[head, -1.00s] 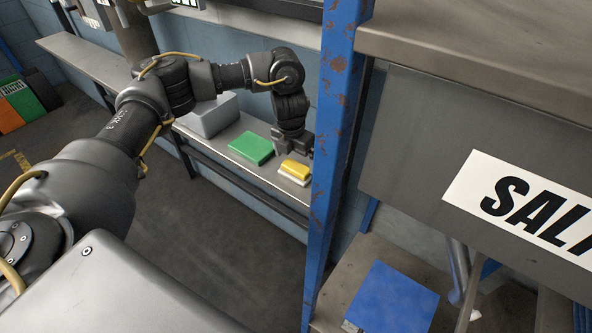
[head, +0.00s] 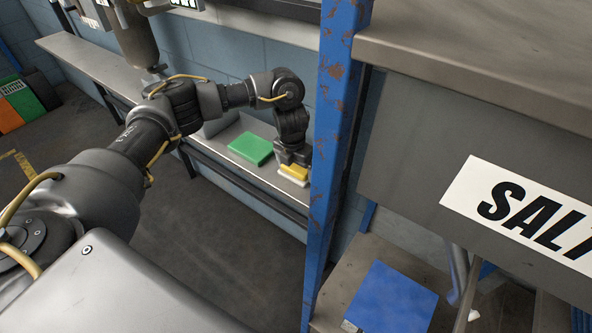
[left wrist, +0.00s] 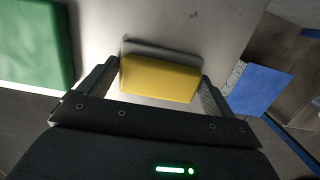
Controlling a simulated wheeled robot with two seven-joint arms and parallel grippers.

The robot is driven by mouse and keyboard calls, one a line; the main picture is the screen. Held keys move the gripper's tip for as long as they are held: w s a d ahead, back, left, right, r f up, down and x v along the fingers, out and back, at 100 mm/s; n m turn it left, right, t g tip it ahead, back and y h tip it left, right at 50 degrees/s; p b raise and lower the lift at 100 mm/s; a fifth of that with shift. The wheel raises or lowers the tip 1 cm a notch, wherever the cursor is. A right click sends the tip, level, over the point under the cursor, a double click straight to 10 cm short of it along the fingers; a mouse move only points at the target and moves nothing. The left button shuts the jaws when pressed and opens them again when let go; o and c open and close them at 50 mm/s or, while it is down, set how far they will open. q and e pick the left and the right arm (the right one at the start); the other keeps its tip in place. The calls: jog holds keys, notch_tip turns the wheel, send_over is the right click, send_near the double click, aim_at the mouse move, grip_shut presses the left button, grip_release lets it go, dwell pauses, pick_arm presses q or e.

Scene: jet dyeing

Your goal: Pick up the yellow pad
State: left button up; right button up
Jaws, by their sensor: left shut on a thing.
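My left gripper (head: 294,164) reaches down over the pad. In the left wrist view the yellow pad (left wrist: 160,79) sits between the two fingers, one at each short end, and the gripper (left wrist: 160,88) is shut on it. Whether the pad is lifted off the pale block cannot be told. My right gripper is not in view.
A green block (head: 251,148) lies on the shelf (head: 232,128) left of the gripper. A rusty blue post (head: 334,120) stands close on the right. A blue pad (head: 392,298) lies on a lower surface at the lower right. A big SALT sign (head: 530,215) is at the right.

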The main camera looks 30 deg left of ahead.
pick_arm(q)
jog(key=shift+r, duration=0.45)
notch_tip(320, 180, up, 2)
jog(key=shift+b, duration=0.45)
jog(key=s+d+r+b, duration=0.3)
jog(key=s+d+r, duration=0.6)
jog(key=s+r, duration=0.1)
jog(key=shift+d, duration=0.35)
jog(key=shift+r, duration=0.1)
